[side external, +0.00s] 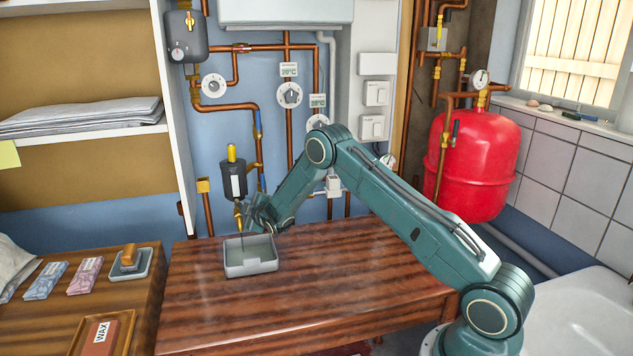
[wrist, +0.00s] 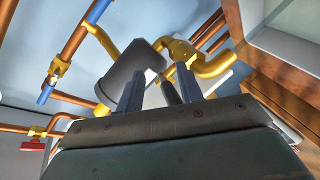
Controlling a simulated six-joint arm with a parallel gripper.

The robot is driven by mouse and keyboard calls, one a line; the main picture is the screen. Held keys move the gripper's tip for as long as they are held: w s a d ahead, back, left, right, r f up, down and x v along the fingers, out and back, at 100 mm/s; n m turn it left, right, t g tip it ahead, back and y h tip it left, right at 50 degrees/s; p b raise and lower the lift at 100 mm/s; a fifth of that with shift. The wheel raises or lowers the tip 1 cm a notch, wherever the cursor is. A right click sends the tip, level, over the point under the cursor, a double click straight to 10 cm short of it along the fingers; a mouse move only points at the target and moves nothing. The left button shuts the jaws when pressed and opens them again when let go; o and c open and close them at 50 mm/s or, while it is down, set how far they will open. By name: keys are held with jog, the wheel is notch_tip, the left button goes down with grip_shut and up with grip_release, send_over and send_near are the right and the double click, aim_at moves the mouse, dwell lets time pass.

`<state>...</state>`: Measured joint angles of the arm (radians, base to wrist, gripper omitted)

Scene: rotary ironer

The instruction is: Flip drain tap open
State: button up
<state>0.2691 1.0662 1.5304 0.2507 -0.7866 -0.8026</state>
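The drain tap is brass fitting below a dark filter canister (side external: 233,181) on the blue wall; its brass (side external: 239,209) shows just left of my gripper (side external: 255,211). In the wrist view the canister (wrist: 128,78) is at centre left and a curved brass spout (wrist: 208,66) is at upper right. My gripper (wrist: 160,76) has its two fingers apart, close to the canister's lower end. A short dark piece (wrist: 170,92) shows between the fingers; I cannot tell whether it is the tap's lever or whether a finger touches it.
A grey open tray (side external: 250,267) stands on the wooden table (side external: 330,285) below the tap. Copper pipes (side external: 288,150) run along the wall close to my gripper. A red tank (side external: 472,165) is at right. The table's right part is clear.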

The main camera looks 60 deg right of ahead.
jog(key=shift+d+r+n+t+y, duration=0.1)
jog(key=shift+d+n+t+y, duration=0.2)
jog(key=shift+n+y, duration=0.3)
jog(key=shift+d+r+n+t+y, duration=0.15)
jog(key=shift+n+t+y, duration=0.2)
jog(key=shift+y, duration=0.45)
jog(key=shift+w+d+f+n+y, duration=0.15)
jog(key=shift+d+n+y, duration=0.15)
jog(key=shift+n+y, duration=0.65)
jog(key=shift+w+d+n+t+y, duration=0.1)
jog(key=shift+d+n+t+y, duration=0.2)
jog(key=shift+n+y, duration=0.65)
jog(key=shift+d+y, duration=0.1)
jog(key=shift+y, duration=0.5)
jog(key=v, duration=1.4)
notch_tip(320, 180, up, 18)
jog(key=shift+w, duration=0.15)
